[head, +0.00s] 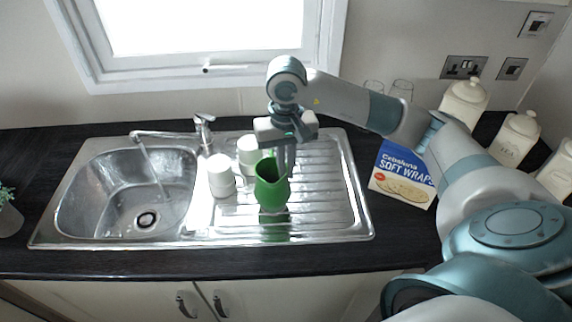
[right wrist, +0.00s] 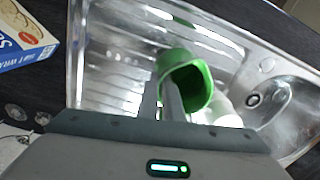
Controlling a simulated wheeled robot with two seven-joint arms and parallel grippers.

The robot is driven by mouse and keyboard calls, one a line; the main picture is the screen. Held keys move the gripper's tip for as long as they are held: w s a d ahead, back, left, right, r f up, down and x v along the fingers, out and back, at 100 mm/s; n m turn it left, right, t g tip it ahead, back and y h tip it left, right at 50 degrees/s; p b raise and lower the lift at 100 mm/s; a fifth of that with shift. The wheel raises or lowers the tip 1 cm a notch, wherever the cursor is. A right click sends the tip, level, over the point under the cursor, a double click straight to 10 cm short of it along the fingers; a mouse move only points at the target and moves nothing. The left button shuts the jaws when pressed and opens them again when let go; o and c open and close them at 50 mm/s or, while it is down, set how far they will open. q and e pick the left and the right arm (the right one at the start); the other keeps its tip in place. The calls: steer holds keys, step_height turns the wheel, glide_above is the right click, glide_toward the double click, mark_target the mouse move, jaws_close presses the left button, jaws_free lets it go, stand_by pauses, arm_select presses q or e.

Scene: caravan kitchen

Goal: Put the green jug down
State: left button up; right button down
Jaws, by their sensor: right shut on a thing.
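The green jug (head: 271,188) is upright over the ribbed drainer of the steel sink unit (head: 325,205). My right gripper (head: 284,168) reaches down from above and is shut on the jug's right side, at the rim or handle; I cannot tell which. In the right wrist view the jug (right wrist: 188,82) sits at the tips of the fingers (right wrist: 163,100), its open mouth showing. A green reflection shows on the steel below it. I cannot tell whether its base touches the drainer. My left gripper is not in view.
Two white mugs (head: 221,176) (head: 248,154) stand on the drainer just left of the jug. The sink bowl (head: 130,190) and tap (head: 203,130) are further left. A soft wraps box (head: 402,178), glasses (head: 401,90) and white canisters (head: 463,100) stand right. The drainer's right part is clear.

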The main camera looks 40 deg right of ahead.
steer(key=shift+f, duration=0.15)
steer(key=c, duration=1.9)
jaws_free()
steer(key=shift+r, duration=0.25)
steer(key=shift+r+b, duration=0.45)
steer(key=shift+r, duration=0.15)
step_height(320, 180, up, 8)
steer(key=shift+f+b, duration=0.1)
steer(key=shift+b, duration=0.85)
steer(key=shift+r, duration=1.4)
